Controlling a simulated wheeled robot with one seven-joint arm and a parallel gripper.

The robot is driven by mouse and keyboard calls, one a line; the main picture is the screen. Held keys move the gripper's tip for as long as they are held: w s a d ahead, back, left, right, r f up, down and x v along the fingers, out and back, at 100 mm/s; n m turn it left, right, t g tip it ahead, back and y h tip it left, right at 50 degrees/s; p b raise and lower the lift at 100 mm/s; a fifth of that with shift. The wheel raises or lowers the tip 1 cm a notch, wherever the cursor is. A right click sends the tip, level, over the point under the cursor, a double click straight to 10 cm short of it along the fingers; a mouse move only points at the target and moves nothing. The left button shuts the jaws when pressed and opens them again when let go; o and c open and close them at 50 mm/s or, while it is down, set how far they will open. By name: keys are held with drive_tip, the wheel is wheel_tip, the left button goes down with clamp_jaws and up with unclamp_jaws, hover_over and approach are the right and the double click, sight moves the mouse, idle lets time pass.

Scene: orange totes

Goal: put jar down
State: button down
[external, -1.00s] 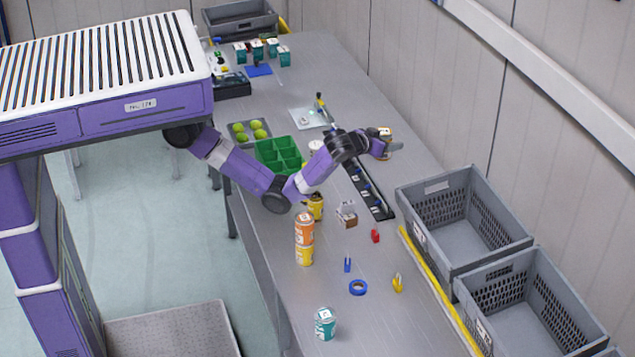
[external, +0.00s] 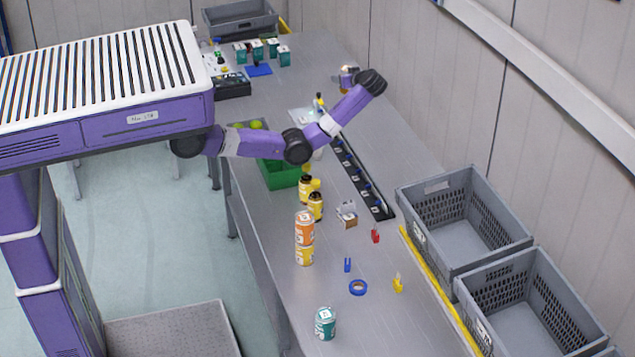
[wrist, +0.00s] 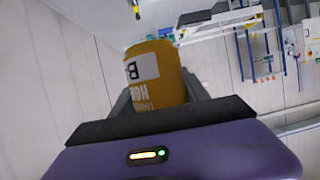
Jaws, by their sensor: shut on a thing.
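The jar in my gripper is orange-yellow with a white label, and it fills the middle of the wrist view (wrist: 155,78). My gripper (external: 346,77) is shut on it, with a grey finger on each side of the jar. In the external view the held jar shows only as a small patch at the end of my arm, raised over the far half of the long grey table (external: 265,330). The fingertips are mostly hidden behind the jar.
Yellow jars (external: 315,207) and an orange can on a yellow one (external: 304,229) stand near the table's left edge. A teal can (external: 325,323) stands at the front. Grey crates (external: 465,215) line the right side. A black rail (external: 365,180) crosses mid-table. Front-middle table has free room.

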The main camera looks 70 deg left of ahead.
drive_tip(key=s+a+r+n+g+h+b, duration=0.15)
drive_tip(key=s+a+n+g, duration=0.25)
drive_tip(key=s+a, duration=0.5)
drive_tip(key=s+a+r+n+g+h+b, duration=0.1)
drive_tip(key=s+a+n+g+h, duration=0.4)
drive_tip(key=a, duration=0.8)
drive_tip(key=shift+s+f+m+t+y+b, duration=0.15)
drive_tip(key=shift+f+y+b, duration=0.45)
drive_tip(key=shift+f, duration=5.25)
drive_tip(key=shift+f+m+t+y+b, duration=0.15)
drive_tip(key=shift+f+b, duration=0.9)
drive_tip(key=shift+f, duration=4.85)
drive_tip(key=shift+s+f+m+t+y+b, duration=0.15)
drive_tip(key=shift+f+y+b, duration=0.45)
drive_tip(key=shift+f, duration=5.25)
drive_tip(key=shift+f+b, duration=0.45)
drive_tip(key=shift+b, duration=0.25)
drive_tip(key=shift+f+b, duration=0.3)
